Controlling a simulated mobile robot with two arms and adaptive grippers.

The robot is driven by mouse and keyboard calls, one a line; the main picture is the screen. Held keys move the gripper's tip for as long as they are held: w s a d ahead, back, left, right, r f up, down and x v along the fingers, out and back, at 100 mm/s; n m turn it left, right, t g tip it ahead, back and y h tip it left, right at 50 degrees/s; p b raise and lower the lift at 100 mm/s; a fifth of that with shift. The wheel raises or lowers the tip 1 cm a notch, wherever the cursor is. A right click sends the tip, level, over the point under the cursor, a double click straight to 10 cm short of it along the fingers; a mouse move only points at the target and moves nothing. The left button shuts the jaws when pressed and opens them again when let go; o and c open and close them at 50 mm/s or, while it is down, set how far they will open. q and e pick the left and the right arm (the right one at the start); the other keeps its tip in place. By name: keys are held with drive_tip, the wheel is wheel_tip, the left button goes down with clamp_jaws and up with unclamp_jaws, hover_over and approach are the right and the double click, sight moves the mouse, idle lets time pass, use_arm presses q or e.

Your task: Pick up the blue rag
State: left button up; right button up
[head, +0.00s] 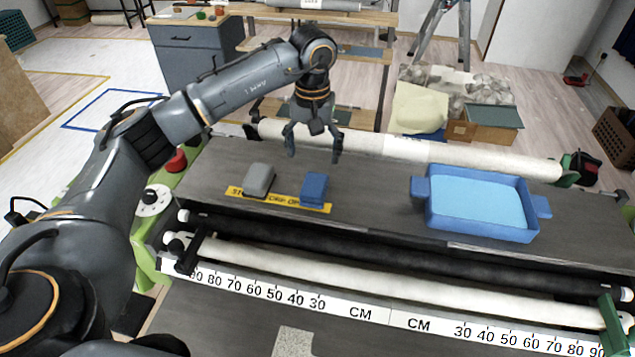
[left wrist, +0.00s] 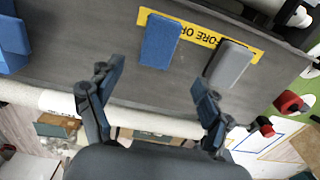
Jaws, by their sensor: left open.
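The blue rag (head: 314,187) is a small folded block lying on the dark bench top, partly over a yellow label strip. It also shows in the left wrist view (left wrist: 160,41), ahead of the fingers and between their lines. My left gripper (head: 315,152) is open and empty, pointing down above the bench, behind the blue rag and apart from it. In the left wrist view its two fingers (left wrist: 155,80) are spread wide. A grey block-like rag (head: 259,180) lies to the left of the blue rag. My right gripper is not in view.
A blue tray (head: 432,210) with light blue contents stands on the bench to the right. A white roll (head: 400,147) runs along the far edge. Dark and white rollers and a centimetre ruler (head: 355,312) run along the near side. The bench between rag and tray is clear.

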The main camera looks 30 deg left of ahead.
use_arm(q)
hover_over(315, 182)
drive_tip(key=f+p, duration=0.1)
drive_tip(key=f, duration=0.3)
drive_tip(key=shift+a+f, duration=0.1)
drive_tip(key=shift+a, duration=0.1)
drive_tip(key=shift+f, duration=0.5)
wheel_tip(315, 182, down, 4)
drive_tip(key=p, duration=0.2)
drive_tip(key=shift+d+f+p, duration=0.15)
drive_tip(key=shift+f+p, duration=0.05)
drive_tip(key=shift+p, duration=0.2)
drive_tip(key=shift+f, duration=0.25)
drive_tip(key=c, duration=1.2)
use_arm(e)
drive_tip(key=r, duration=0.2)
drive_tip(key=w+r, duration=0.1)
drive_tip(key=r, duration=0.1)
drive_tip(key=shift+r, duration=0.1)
